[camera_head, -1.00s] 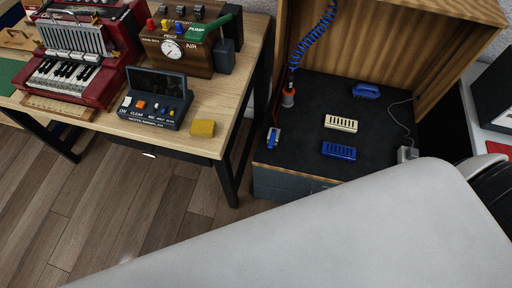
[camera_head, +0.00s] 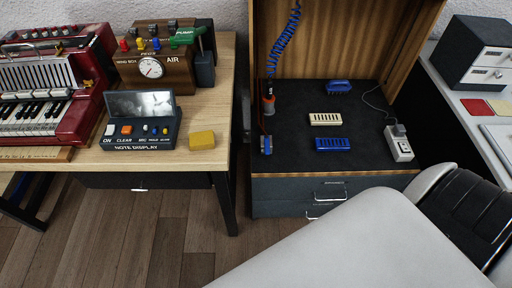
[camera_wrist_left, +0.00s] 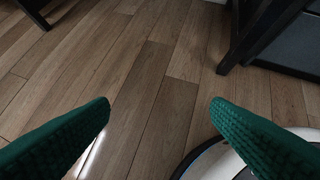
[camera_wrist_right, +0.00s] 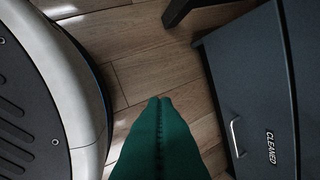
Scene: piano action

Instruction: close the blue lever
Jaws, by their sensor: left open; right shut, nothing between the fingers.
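The blue lever (camera_head: 156,44) is a small knob on the front of the brown wind box (camera_head: 158,72), at the back of the wooden table in the head view. It sits beside a yellow lever (camera_head: 140,44) and a red lever (camera_head: 124,45). Its exact position is too small to tell. My left gripper (camera_wrist_left: 160,106) shows in the left wrist view, open and empty above the wood floor. My right gripper (camera_wrist_right: 160,101) shows in the right wrist view, shut and empty near a dark drawer cabinet. Neither gripper shows in the head view.
A green pump handle (camera_head: 187,36) stands right of the levers. In front are the note display (camera_head: 141,124) and a yellow block (camera_head: 202,140). A red accordion (camera_head: 55,85) lies left. The dark-topped cabinet (camera_head: 290,100) holds harmonicas. Floor (camera_head: 150,235) before the table is clear.

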